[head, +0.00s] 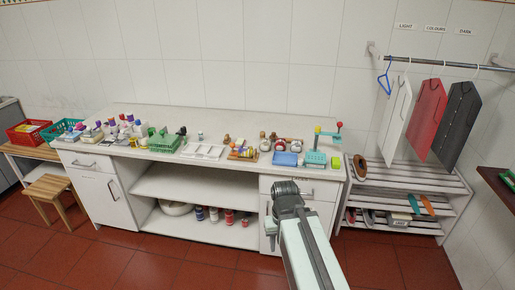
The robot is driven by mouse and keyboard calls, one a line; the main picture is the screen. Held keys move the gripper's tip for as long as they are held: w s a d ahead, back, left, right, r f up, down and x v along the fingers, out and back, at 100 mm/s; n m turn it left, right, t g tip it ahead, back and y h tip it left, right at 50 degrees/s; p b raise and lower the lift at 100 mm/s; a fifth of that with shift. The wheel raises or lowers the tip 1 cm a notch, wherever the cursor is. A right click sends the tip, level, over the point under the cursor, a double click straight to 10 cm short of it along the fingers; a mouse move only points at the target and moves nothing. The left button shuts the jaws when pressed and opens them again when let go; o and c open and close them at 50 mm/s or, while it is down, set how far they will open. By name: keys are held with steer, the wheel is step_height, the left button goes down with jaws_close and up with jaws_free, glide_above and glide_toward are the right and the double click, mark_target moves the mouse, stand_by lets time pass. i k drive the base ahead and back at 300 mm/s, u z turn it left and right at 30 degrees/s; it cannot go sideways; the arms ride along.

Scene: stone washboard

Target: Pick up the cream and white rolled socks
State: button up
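I cannot make out the cream and white rolled socks for certain in the head view; the many items on the white counter (240,119) are too small to tell apart. My arm reaches up from the bottom of the picture. My gripper (287,188) is at its dark far end, in front of the right-hand cabinet and below the counter top. Its fingers are too unclear to show whether they are open or shut. I see nothing certain held in it.
A slatted rack (405,178) with shoes stands at the right. White, red and dark garments hang from a rail (440,64) above it. A red basket (27,131) and a wooden stool (53,193) are at the left. The red tiled floor (150,264) is clear in front.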

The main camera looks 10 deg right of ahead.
mark_target(266, 144)
steer(key=u, duration=1.25)
steer(key=i, duration=2.45)
steer(key=z, duration=0.85)
steer(key=i, duration=1)
steer(key=u, duration=0.1)
